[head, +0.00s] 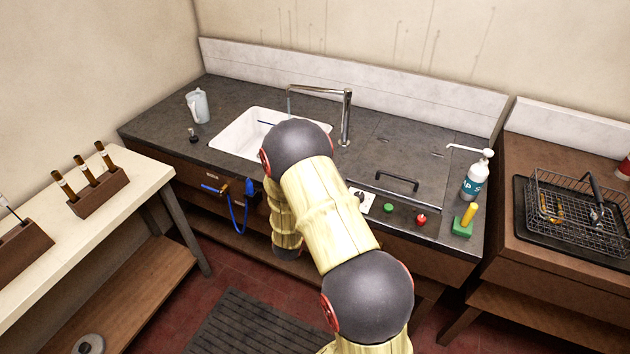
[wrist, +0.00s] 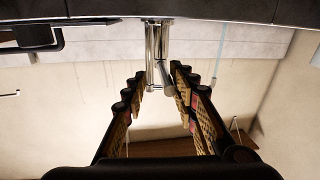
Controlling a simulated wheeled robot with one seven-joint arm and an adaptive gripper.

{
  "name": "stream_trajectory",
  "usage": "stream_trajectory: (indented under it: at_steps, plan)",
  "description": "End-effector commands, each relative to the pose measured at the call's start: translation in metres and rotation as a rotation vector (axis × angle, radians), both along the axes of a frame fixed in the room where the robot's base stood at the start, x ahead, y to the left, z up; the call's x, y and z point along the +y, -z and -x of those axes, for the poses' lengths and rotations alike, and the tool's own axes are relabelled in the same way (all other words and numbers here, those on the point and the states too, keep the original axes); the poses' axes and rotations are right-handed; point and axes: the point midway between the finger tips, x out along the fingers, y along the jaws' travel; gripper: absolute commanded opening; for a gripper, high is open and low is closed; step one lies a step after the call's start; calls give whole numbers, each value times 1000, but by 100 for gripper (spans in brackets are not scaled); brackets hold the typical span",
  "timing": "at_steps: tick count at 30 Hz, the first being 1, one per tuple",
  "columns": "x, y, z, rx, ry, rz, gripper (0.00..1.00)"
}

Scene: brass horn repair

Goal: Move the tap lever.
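A chrome tap (head: 346,118) stands at the back of the counter, its spout reaching left over the white sink (head: 238,138). In the wrist view, which looks upside down, the chrome tap (wrist: 153,48) stands beyond the fingertips, roughly in line with the gap between them. A short shiny piece (wrist: 168,78) shows there too; I cannot tell for sure whether it is the lever or the spout. My gripper (wrist: 157,80) is open, with nothing seen between its fingers. In the head view my arm hides the gripper and part of the sink.
A pale jug (head: 198,106) stands left of the sink. A blue hose (head: 238,212) hangs at the counter front. A black handle (head: 398,181), a pump bottle (head: 475,176) and a green-and-yellow block (head: 464,222) are on the right. A wire basket (head: 575,205) sits on the right bench.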

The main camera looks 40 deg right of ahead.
Motion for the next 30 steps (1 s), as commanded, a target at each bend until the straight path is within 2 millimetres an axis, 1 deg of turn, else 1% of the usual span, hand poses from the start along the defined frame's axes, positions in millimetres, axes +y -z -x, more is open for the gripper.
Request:
stream_trajectory:
  at_steps: [7,11,14,18,24,27,30]
  plan:
    - [2,0,0,0,-2,0,29]
    - [11,0,5,1,-3,0,29]
    - [25,1,14,2,-4,-1,29]
    - [51,1,28,3,-6,-1,29]
    - [82,1,49,2,-5,0,29]
    - [93,0,55,0,-3,0,29]
    - [99,0,59,0,-1,0,29]
